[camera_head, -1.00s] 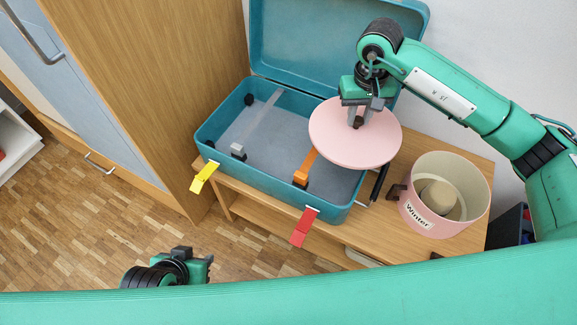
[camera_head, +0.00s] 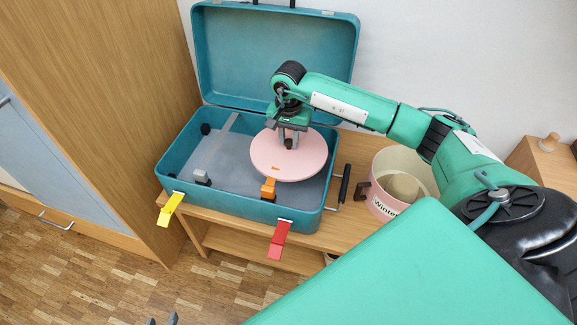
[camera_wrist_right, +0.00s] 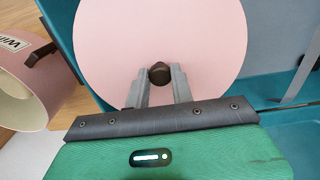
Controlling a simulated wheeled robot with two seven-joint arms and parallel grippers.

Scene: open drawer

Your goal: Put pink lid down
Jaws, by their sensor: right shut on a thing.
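The pink lid (camera_head: 262,150) is a round disc with a dark knob (camera_wrist_right: 159,73) at its middle. My right gripper (camera_head: 289,143) is shut on the knob, one finger on each side, as the right wrist view also shows (camera_wrist_right: 160,78). The lid is over the right part of the open teal suitcase (camera_head: 225,212), roughly level; I cannot tell whether it touches the floor of the case. A small orange patch shows on the lid near the orange strap (camera_head: 268,188). Only the fingertips of my left gripper (camera_head: 162,321) show at the bottom edge, apart and empty.
The pink "Winter" box (camera_head: 378,207) stands open on the wooden table (camera_head: 335,225), right of the suitcase. Yellow (camera_head: 170,209) and red (camera_head: 278,240) latches hang off the suitcase front. The suitcase's left part is mostly clear. A tall wooden cabinet (camera_head: 95,90) stands left.

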